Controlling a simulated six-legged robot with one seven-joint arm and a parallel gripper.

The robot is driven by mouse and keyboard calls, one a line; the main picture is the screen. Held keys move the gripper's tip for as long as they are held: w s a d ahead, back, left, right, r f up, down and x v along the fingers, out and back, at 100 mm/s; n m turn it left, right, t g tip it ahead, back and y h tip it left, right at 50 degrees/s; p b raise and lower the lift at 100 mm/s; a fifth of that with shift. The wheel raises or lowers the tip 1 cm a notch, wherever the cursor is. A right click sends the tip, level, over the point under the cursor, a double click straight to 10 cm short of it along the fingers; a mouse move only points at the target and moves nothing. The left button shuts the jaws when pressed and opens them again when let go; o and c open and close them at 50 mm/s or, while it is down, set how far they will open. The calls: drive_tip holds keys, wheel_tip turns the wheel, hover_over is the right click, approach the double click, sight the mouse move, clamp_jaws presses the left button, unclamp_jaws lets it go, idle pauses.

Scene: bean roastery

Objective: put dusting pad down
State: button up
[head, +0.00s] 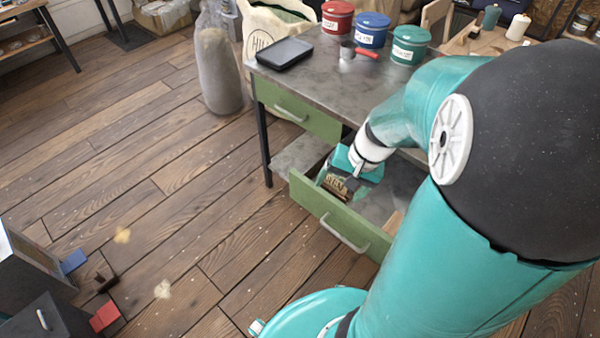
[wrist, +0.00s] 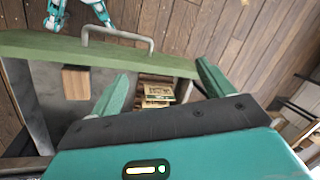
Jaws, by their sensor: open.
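I cannot pick out a dusting pad with certainty. The open drawer (head: 325,212) has a green front and a grey inside; it also shows in the wrist view (wrist: 45,88). My gripper (head: 350,178) reaches down into it. In the wrist view its two teal fingers (wrist: 163,72) stand wide apart with nothing held between them. A brown item with yellowish printed faces (head: 336,186) lies in the drawer below the fingers. It also shows between the fingers in the wrist view (wrist: 157,92), partly hidden. A plain wooden block (wrist: 76,82) lies elsewhere in the drawer.
The bench top (head: 335,95) carries a black tray (head: 285,54), a metal scoop (head: 348,51) and red, blue and green tins (head: 410,45). A grey sack-like shape (head: 217,75) stands left of the bench.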

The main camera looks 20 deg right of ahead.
drive_tip(key=s+a+r+n+t+h, duration=0.3)
drive_tip(key=s+a+r+n, duration=0.2)
drive_tip(key=a+r, duration=0.8)
wheel_tip(320, 180, up, 4)
drive_tip(key=shift+s+f+n+t, duration=0.15)
drive_tip(key=shift+f+n+t, duration=0.15)
drive_tip(key=shift+n, duration=0.9)
